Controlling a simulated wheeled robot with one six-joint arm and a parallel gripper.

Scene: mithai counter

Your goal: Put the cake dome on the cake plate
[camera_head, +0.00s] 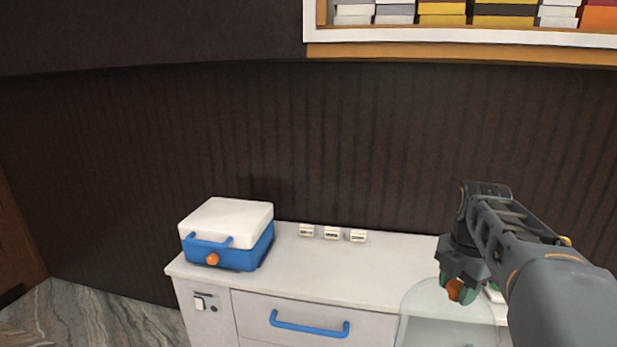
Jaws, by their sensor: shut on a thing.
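The cake dome (425,306) is a clear, pale glass cover with an orange-brown knob (455,290) on top. It is at the lower right, in front of the white counter, and its lower part is cut off by the picture's bottom edge. My gripper (457,287) points down and is shut on the dome's knob. The dome hangs upright below my gripper. I cannot make out the cake plate in this view.
A white counter (330,275) runs along the dark ribbed wall. A blue box with a white lid (228,235) stands at its left end. Three small white sockets or tags (332,234) sit along the back. A drawer with a blue handle (308,327) is below. The counter's middle is clear.

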